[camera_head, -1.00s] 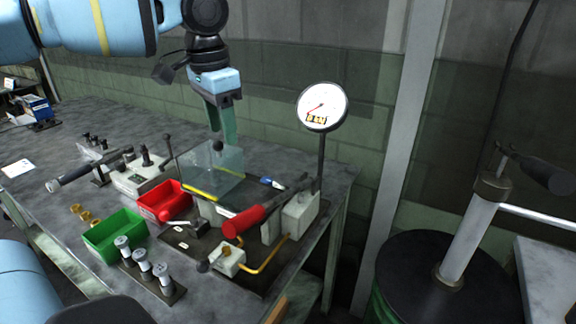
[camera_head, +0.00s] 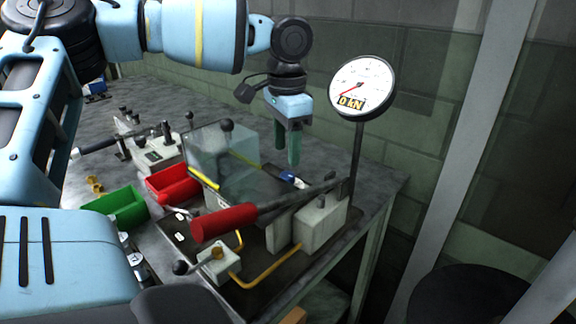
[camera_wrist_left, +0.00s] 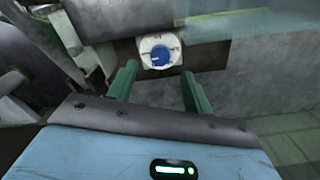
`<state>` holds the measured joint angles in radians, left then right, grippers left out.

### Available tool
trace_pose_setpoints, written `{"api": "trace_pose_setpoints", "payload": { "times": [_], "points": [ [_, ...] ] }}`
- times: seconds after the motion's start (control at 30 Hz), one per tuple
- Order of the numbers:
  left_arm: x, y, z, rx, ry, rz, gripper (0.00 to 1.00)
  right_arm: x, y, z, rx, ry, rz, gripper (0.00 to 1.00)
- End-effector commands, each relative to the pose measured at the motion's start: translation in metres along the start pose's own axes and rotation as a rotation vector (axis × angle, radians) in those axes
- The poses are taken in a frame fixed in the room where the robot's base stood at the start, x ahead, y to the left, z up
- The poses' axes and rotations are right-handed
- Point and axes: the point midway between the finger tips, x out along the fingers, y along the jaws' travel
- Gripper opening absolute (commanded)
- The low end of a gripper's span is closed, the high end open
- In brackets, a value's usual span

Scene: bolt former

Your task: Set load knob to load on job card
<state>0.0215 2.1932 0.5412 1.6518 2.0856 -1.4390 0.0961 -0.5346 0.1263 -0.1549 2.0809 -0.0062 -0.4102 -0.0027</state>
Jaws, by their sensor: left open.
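The load knob (camera_wrist_left: 159,54) is blue on a white round dial in the left wrist view. Its dial marks are too small to read. In the head view the blue knob (camera_head: 287,177) shows small on the bench behind the press. My left gripper (camera_head: 287,156) points down with green fingers, just above and behind the knob. In the wrist view the open fingers (camera_wrist_left: 159,75) stand either side of the knob's line, apart from it. No job card can be made out now. My right gripper is not in view.
A round gauge (camera_head: 362,87) reading 0 kN stands on a post right of the gripper. A red-handled lever (camera_head: 226,222) and a clear guard (camera_head: 222,160) stand nearby. Red (camera_head: 172,184) and green (camera_head: 117,207) bins sit to the left.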

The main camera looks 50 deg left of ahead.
Motion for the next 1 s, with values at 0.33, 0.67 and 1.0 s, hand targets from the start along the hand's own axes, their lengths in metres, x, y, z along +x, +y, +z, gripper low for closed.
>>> {"api": "trace_pose_setpoints", "payload": {
  "times": [0.33,0.67,1.0],
  "points": [
    [0.050,0.000,0.001,0.000,-0.002,0.000,0.51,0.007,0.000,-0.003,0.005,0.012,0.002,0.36],
    [0.059,0.000,0.000,0.000,0.000,0.000,0.51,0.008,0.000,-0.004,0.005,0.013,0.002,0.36],
    [0.058,0.000,0.000,0.000,0.000,0.000,0.19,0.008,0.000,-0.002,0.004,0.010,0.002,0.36]
  ]
}}
